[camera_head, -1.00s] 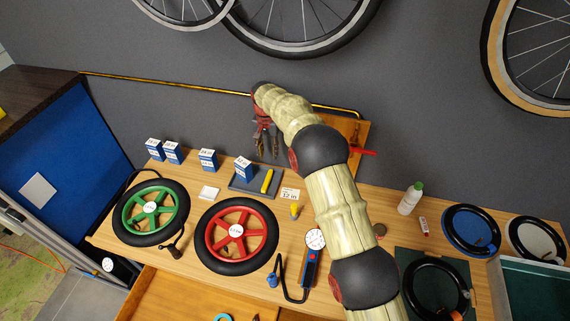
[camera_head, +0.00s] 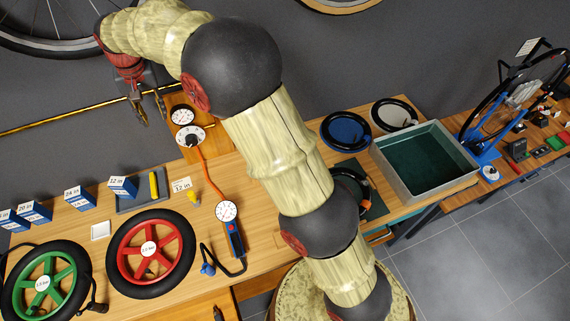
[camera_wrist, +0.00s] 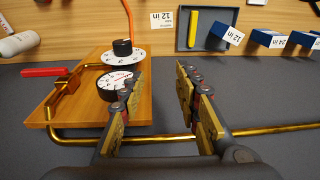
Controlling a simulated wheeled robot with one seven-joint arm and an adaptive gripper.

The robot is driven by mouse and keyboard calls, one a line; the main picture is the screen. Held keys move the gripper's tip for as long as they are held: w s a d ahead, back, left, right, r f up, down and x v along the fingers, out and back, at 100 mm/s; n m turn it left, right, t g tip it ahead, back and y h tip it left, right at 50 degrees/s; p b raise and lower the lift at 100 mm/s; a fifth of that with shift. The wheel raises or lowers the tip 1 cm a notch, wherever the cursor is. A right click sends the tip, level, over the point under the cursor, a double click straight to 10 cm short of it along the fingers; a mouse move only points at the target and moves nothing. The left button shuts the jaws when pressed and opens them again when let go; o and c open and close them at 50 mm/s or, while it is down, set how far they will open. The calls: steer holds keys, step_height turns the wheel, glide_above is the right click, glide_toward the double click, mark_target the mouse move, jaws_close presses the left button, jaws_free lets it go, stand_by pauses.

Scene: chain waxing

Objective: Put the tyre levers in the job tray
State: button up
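A small grey tray (camera_head: 128,206) lies on the bench with one yellow stick-like piece (camera_head: 153,184) in it. The tray (camera_wrist: 184,40) and the yellow piece (camera_wrist: 193,29) also show at the top of the wrist view. I cannot tell whether the yellow piece is a tyre lever. A large grey box-like tray with a green floor (camera_head: 416,190) stands at the right end of the bench. No other likely tyre levers can be made out. My gripper (camera_head: 151,108) is open and empty in the air near the wall; its fingers (camera_wrist: 160,108) are apart in the wrist view.
A wooden board with dials (camera_wrist: 116,84), a brass pipe (camera_wrist: 285,130) and a red-handled valve (camera_wrist: 45,72) are close to my fingers. Green (camera_head: 43,283) and red wheels (camera_head: 151,254), a gauge (camera_head: 228,213) and small blue boxes (camera_head: 80,198) occupy the bench.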

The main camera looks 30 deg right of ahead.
steer(key=s+d+r+t, duration=0.1)
steer(key=s+d+r, duration=0.55)
steer(key=s, duration=0.25)
steer(key=s+d+r+t, duration=0.1)
steer(key=s+d+r, duration=0.5)
steer(key=s+d, duration=0.3)
steer(key=s+d+f+t, duration=0.1)
steer(key=s+d+f, duration=0.1)
steer(key=s, duration=0.9)
steer(key=s+d+f+n+t, duration=0.1)
steer(key=s+d, duration=0.3)
steer(key=s, duration=0.7)
steer(key=shift+s+d+f+h, duration=0.15)
steer(key=shift+d+f+h, duration=0.2)
steer(key=shift+f, duration=0.2)
step_height(320, 180, down, 15)
steer(key=b, duration=1.5)
steer(key=shift+f, duration=0.2)
